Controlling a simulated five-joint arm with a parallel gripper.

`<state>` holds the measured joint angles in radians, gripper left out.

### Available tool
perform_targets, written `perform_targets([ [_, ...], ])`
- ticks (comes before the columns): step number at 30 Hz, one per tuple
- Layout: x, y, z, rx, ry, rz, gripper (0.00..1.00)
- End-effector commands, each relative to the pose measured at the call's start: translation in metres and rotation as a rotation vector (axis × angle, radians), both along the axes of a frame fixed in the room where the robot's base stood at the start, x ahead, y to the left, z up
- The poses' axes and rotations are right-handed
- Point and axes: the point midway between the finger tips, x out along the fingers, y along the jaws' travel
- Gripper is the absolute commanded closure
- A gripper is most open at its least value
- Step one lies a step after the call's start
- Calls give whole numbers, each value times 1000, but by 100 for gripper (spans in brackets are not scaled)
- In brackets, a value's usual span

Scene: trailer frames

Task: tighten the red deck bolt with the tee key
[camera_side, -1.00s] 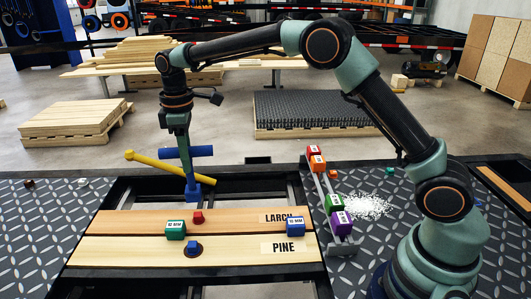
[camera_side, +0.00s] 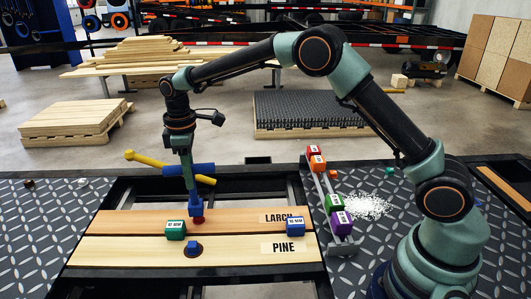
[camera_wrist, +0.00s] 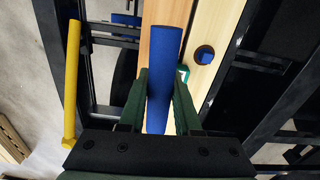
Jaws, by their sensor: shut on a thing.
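The blue tee key (camera_side: 197,207) hangs upright from my gripper (camera_side: 190,168), with its crossbar level and its socket end low. My gripper is shut on the crossbar, which runs between the two green fingers in the wrist view (camera_wrist: 162,75). The red deck bolt (camera_side: 199,220) stands in the larch board (camera_side: 130,222). The key's lower end is right at the bolt's top and hides part of it. I cannot tell whether it is seated on the bolt or just above it. The bolt is hidden in the wrist view.
A blue bolt (camera_side: 193,247) sits in the pine board (camera_side: 120,250). A green labelled block (camera_side: 175,230) and a blue one (camera_side: 296,227) stand on the boards. A yellow bar (camera_side: 150,162) lies behind. A rack (camera_side: 345,248) of coloured blocks stands right, beside white grains (camera_side: 365,207).

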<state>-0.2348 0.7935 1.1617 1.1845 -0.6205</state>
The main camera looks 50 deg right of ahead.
Motion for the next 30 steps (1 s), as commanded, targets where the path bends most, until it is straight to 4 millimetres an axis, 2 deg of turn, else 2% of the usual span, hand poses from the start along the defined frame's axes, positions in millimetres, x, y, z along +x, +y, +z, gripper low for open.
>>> perform_targets([
  [11, 0, 0, -24, 0, 0, 0, 100],
  [30, 1, -1, -23, 0, 2, -804, 100],
])
